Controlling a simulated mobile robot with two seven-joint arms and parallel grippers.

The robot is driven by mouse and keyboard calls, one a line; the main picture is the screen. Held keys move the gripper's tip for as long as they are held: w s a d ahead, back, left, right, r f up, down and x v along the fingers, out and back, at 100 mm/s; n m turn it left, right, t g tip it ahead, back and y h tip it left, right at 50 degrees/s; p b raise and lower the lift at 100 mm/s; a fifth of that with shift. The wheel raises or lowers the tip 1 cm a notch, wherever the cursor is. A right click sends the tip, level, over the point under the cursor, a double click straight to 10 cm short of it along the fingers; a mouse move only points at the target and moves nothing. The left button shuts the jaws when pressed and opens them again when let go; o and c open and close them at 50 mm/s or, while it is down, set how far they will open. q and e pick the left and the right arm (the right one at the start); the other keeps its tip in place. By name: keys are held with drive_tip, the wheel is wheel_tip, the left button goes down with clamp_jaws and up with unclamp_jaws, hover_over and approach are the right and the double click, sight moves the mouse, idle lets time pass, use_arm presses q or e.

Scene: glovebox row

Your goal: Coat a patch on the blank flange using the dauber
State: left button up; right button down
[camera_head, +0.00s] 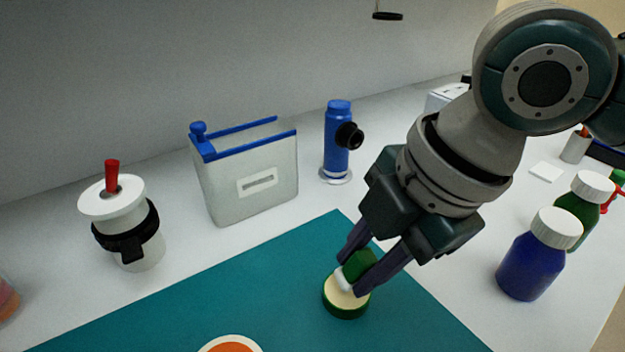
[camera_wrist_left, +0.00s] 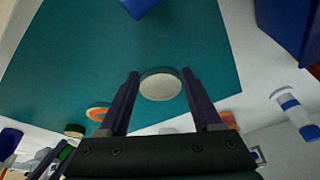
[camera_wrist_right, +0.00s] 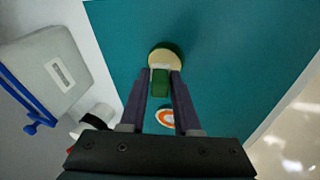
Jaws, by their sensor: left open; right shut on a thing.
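The dauber (camera_head: 360,265), a green block with a white end, is in my right gripper (camera_head: 361,271), shut on it. Its white end is at the cream top of a green-sided round dish (camera_head: 345,307); whether they touch is unclear. The right wrist view shows the dauber (camera_wrist_right: 160,82) between the fingertips, over the cream disc (camera_wrist_right: 158,57). A plain pale disc (camera_wrist_left: 160,87), seemingly the blank flange, lies on the teal mat in the left wrist view. My left gripper (camera_wrist_left: 160,73) is open and empty, the disc showing between its fingers; their height is unclear.
An orange-centred white disc (camera_head: 232,346) lies on the teal mat (camera_head: 210,300). Behind stand a red-handled white jar (camera_head: 145,250), a grey tank (camera_head: 250,195) and a blue cylinder (camera_head: 338,150). A blue bottle (camera_head: 530,270) and green bottle (camera_head: 577,212) stand right.

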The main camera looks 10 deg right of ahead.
sight(363, 253)
use_arm(q)
drive_tip(key=shift+f+b, duration=0.3)
use_arm(e)
drive_tip(key=shift+f, duration=0.55)
idle(0.5)
use_arm(q)
drive_tip(key=shift+r+p, duration=0.35)
use_arm(e)
drive_tip(key=shift+f, duration=0.15)
idle(1.3)
use_arm(q)
drive_tip(key=shift+r, duration=0.1)
wheel_tip(363, 253, up, 8)
drive_tip(key=p, duration=0.8)
use_arm(e)
wheel_tip(363, 253, up, 7)
drive_tip(key=shift+r, duration=0.1)
